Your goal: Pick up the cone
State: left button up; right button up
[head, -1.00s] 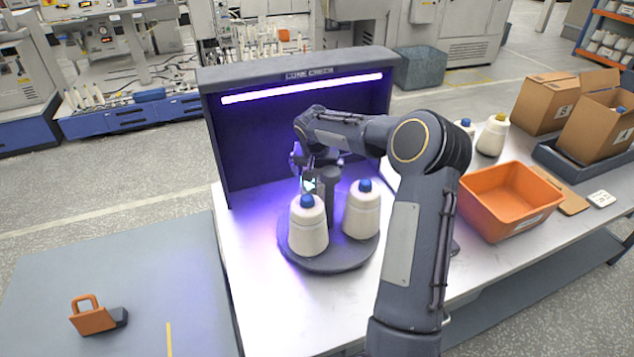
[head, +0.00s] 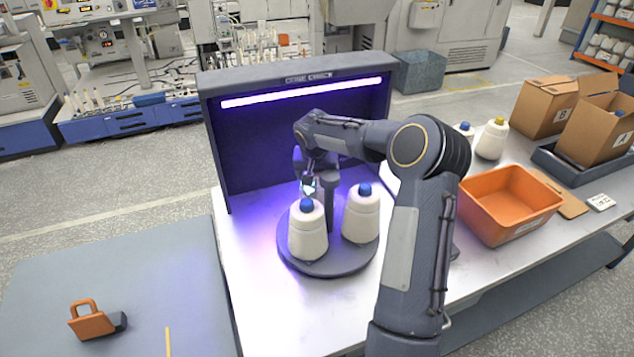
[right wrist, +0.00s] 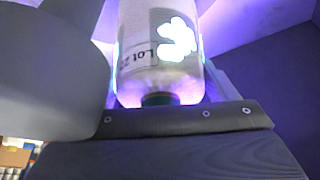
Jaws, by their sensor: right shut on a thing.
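Two white cones with blue tips stand on the round dark turntable (head: 325,266), the left cone (head: 307,232) in front and the right cone (head: 361,216) beside a grey post. My right gripper (head: 308,186) is behind the left cone, and its fingertips are largely hidden in the head view. In the right wrist view, a pale cone (right wrist: 158,55) with a "Lot" label and a dark greenish tip appears upside down close to the gripper. The right gripper is shut on this cone. My left gripper is not in view.
A dark booth (head: 290,135) with a violet light strip stands behind the turntable. An orange bin (head: 510,203), cardboard boxes (head: 595,130) and two more cones are to the right. An orange-handled object (head: 92,320) lies on the grey surface at left.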

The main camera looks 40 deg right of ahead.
notch_tip(320, 180, up, 14)
jog(key=shift+w+f+b, duration=0.1)
jog(key=shift+b, duration=0.45)
notch_tip(320, 180, up, 14)
jog(key=p, duration=0.3)
